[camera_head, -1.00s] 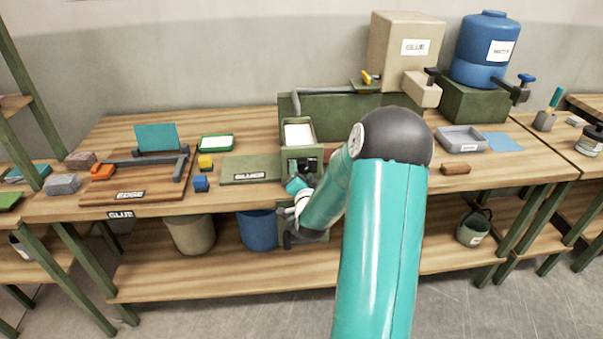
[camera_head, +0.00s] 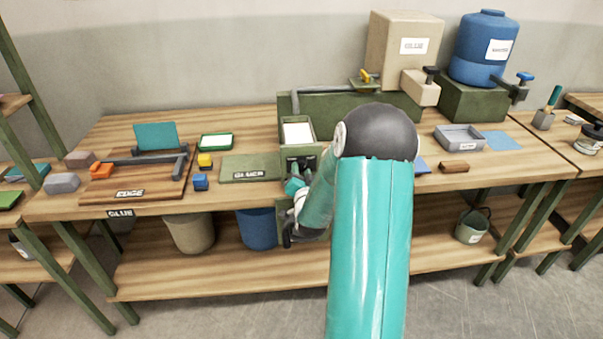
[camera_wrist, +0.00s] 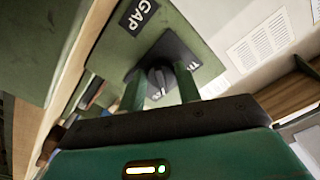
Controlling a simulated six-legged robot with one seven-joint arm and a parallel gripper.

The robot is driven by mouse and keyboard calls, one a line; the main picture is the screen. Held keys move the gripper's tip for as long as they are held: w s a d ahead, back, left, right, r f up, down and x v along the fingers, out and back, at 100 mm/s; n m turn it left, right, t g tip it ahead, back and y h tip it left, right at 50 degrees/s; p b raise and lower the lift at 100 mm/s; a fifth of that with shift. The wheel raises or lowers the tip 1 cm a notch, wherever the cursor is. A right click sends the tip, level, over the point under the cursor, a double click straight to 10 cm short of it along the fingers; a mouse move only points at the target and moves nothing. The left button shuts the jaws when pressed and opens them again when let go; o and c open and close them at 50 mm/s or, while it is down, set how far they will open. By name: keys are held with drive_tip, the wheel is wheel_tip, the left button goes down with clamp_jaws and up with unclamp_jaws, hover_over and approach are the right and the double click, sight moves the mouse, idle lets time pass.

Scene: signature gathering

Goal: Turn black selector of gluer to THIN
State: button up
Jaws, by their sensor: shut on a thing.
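The gluer (camera_head: 284,134) is a green machine on the middle table, with a white top opening. A green board (camera_head: 235,163) marked GLUER lies at its left. In the wrist view its green front panel (camera_wrist: 118,52) carries a GAP label and a second dark label starting with "T", partly hidden. In the head view my gripper (camera_head: 297,190) is at the gluer's front, partly hidden by my arm.
A glue box (camera_head: 398,45) and a blue water barrel (camera_head: 485,55) stand at the back right. A grey tray (camera_head: 459,139) and a brown block (camera_head: 454,167) lie right of my arm. Bins stand on the shelf below.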

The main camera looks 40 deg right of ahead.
drive_tip(key=n, duration=0.4)
drive_tip(key=shift+n, duration=0.3)
drive_tip(key=n, duration=0.3)
drive_tip(key=shift+d+n, duration=0.15)
drive_tip(key=shift+n, duration=0.15)
drive_tip(key=n, duration=0.3)
drive_tip(key=shift+s+d+n, duration=0.1)
drive_tip(key=shift+n, duration=0.2)
drive_tip(key=shift+s+d+n, duration=0.1)
drive_tip(key=shift+d+n, duration=0.05)
drive_tip(key=shift+n, duration=1.85)
drive_tip(key=o, duration=1)
drive_tip(key=shift+d, duration=0.1)
drive_tip(key=shift+c, duration=0.2)
drive_tip(key=shift+s, duration=0.1)
